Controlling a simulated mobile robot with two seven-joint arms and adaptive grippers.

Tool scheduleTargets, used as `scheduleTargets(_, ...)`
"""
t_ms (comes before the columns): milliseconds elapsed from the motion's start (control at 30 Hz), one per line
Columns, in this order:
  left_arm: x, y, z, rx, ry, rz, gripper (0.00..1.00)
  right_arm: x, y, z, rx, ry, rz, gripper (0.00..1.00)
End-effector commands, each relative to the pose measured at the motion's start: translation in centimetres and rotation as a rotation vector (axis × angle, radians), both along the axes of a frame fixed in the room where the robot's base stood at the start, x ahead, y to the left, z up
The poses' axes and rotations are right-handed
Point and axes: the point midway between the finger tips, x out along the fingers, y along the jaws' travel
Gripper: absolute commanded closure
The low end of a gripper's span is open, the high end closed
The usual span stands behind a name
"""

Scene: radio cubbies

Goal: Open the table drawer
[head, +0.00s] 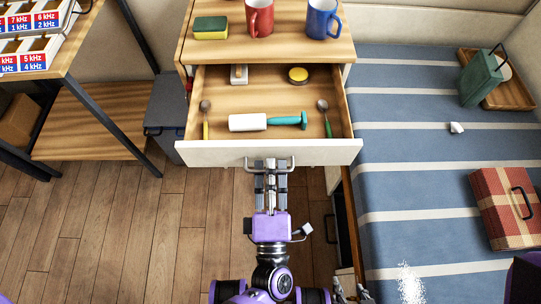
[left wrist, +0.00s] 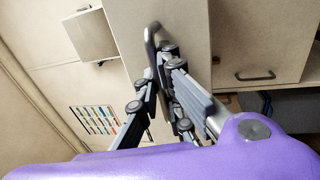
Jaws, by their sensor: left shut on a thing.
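The table drawer (head: 230,153) stands pulled out toward me, its inside showing in the head view. In it lie a white-and-teal hammer-like tool (head: 270,121), two spoon-like things, a yellow round tin (head: 298,74) and a small whitish block (head: 239,74). My left gripper (head: 270,168) is shut on the metal drawer handle (head: 250,162) at the drawer front. The handle also shows between the fingers in the left wrist view (left wrist: 152,35). What seems to be my right gripper (head: 350,290) shows partly at the bottom of the head view; its jaws are unclear.
On the tabletop (head: 225,48) stand a red mug (head: 259,18), a blue mug (head: 323,19) and a green-and-yellow sponge (head: 210,28). A striped bed (head: 415,145) with a plaid case (head: 503,208) lies right. A shelf (head: 95,120) and grey bin (head: 172,110) stand left. Floor at left is clear.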

Motion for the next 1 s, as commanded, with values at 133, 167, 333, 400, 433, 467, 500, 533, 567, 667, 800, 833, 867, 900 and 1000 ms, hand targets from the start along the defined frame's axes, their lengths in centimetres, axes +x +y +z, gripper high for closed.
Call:
scheduleTargets(133, -0.4, 0.0, 0.0, 0.0, 0.0, 0.0, 1.0, -0.2, 0.0, 0.0, -0.001, 0.003, 0.001, 0.6)
scheduleTargets(167, -0.4, 0.0, 0.0, 0.0, 0.0, 0.0, 1.0, -0.2, -0.1, 0.0, -0.001, 0.004, 0.001, 0.6)
scheduleTargets(333, -0.4, 0.0, 0.0, 0.0, 0.0, 0.0, 1.0, -0.6, -0.1, -0.1, -0.002, 0.011, 0.0, 0.6)
scheduleTargets(400, -0.4, 0.0, 0.0, 0.0, 0.0, 0.0, 1.0, -0.7, -0.1, -0.1, -0.003, 0.013, 0.0, 0.6)
scheduleTargets(433, -0.4, 0.0, 0.0, 0.0, 0.0, 0.0, 1.0, -0.8, -0.2, -0.1, -0.002, 0.014, -0.001, 0.6)
scheduleTargets(467, -0.4, 0.0, 0.0, 0.0, 0.0, 0.0, 0.9, -0.8, -0.2, -0.1, -0.002, 0.015, -0.001, 0.6)
scheduleTargets(500, -0.4, 0.0, 0.0, 0.0, 0.0, 0.0, 0.85, -0.9, -0.2, -0.1, -0.003, 0.015, -0.002, 0.6)
scheduleTargets(533, -0.3, 0.0, 0.0, 0.0, 0.0, 0.0, 0.85, -0.9, -0.2, -0.1, -0.003, 0.016, -0.002, 0.6)
scheduleTargets(567, -0.3, 0.0, 0.0, 0.0, 0.0, 0.0, 0.85, -1.0, -0.2, -0.1, -0.003, 0.017, -0.002, 0.6)
scheduleTargets(667, -0.3, 0.0, 0.0, 0.0, 0.0, 0.0, 0.85, -1.0, -0.2, -0.1, -0.003, 0.017, -0.002, 0.6)
scheduleTargets(800, -0.3, 0.0, 0.1, 0.0, 0.0, 0.0, 0.85, -0.7, -0.2, -0.1, -0.002, 0.013, -0.003, 0.6)
scheduleTargets(833, -0.3, 0.0, 0.2, 0.0, 0.0, 0.001, 0.85, -0.6, -0.2, -0.1, -0.002, 0.012, -0.003, 0.6)
scheduleTargets(867, -0.3, 0.0, 0.3, -0.001, -0.001, 0.001, 0.85, -0.6, -0.2, -0.1, -0.002, 0.011, -0.003, 0.6)
scheduleTargets(900, -0.3, 0.0, 0.7, -0.002, -0.001, 0.001, 0.85, -0.6, -0.2, -0.1, -0.002, 0.011, -0.003, 0.6)
scheduleTargets(1000, -0.4, 0.0, 2.1, -0.003, -0.002, 0.003, 0.85, -0.6, -0.1, -0.1, -0.002, 0.011, -0.003, 0.6)
